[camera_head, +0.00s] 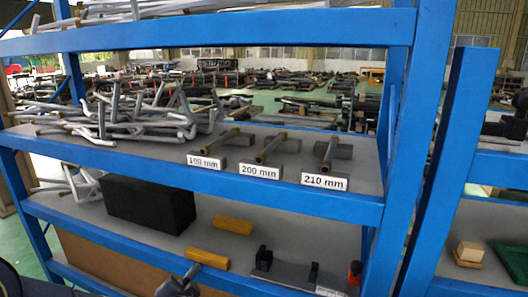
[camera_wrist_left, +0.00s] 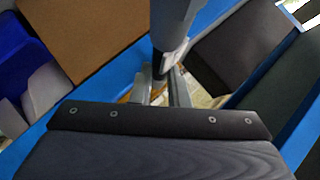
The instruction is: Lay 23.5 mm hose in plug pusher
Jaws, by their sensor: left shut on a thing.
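My left gripper (camera_head: 178,287) is at the bottom edge of the head view, in front of the lower shelf. In the left wrist view its fingers (camera_wrist_left: 164,88) are shut on a grey tube, the hose (camera_wrist_left: 172,22), which runs up out of the picture. In the head view a short end of the hose (camera_head: 192,271) sticks up from the gripper, near a yellow block. A dark grey flat fixture with black uprights, probably the plug pusher (camera_head: 288,271), lies on the lower shelf to the right of the gripper, apart from it. Its front is cut off. My right gripper is not seen.
On the lower shelf are a black box (camera_head: 148,205) and two yellow blocks (camera_head: 233,225) (camera_head: 209,259). The blue shelf beam (camera_head: 200,175) with size labels runs above, carrying grey bent tubes (camera_head: 120,118). A blue post (camera_head: 412,150) stands right.

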